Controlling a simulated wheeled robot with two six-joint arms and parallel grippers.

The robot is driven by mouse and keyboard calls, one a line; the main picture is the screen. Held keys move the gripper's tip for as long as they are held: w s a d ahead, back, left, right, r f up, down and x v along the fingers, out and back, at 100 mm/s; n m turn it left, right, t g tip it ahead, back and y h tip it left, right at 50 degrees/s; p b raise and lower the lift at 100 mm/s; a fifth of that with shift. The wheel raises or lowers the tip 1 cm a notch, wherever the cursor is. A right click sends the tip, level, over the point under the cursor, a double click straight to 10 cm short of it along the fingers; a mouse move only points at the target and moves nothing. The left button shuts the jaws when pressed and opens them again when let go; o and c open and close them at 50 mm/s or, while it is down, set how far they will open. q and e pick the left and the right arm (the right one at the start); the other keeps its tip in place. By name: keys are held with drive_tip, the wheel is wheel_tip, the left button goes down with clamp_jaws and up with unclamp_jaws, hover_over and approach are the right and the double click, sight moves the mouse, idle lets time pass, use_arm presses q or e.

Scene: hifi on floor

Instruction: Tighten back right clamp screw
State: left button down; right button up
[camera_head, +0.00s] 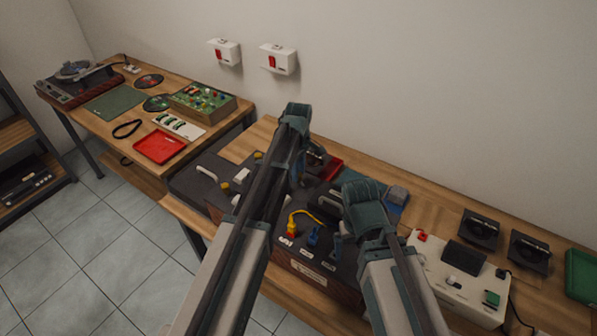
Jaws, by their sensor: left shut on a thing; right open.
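A dark, wood-sided hifi unit (322,268) sits on the right-hand workbench, partly covered by my arms. Its top carries yellow-topped knobs, such as one at the back left (258,156) and one at the front left (225,186); they look like clamp screws. The back right clamp screw cannot be made out behind my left arm. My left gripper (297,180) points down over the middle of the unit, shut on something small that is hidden. My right gripper (337,243) is open, low over the unit's right part, near a blue plug (313,236).
A yellow plug with a cable (292,226) stands at the unit's front. A white panel box (455,282) stands to the right, with black square parts (480,229) behind it. A red tray (160,146) lies on the left bench. The wall runs close behind both benches.

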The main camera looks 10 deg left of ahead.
use_arm(q)
drive_tip(key=m, duration=1)
drive_tip(key=shift+m, duration=0.3)
drive_tip(key=m, duration=1)
drive_tip(key=shift+m, duration=0.4)
drive_tip(key=c, duration=0.6)
unclamp_jaws()
drive_tip(key=shift+r, duration=0.15)
use_arm(e)
drive_tip(key=shift+r, duration=0.15)
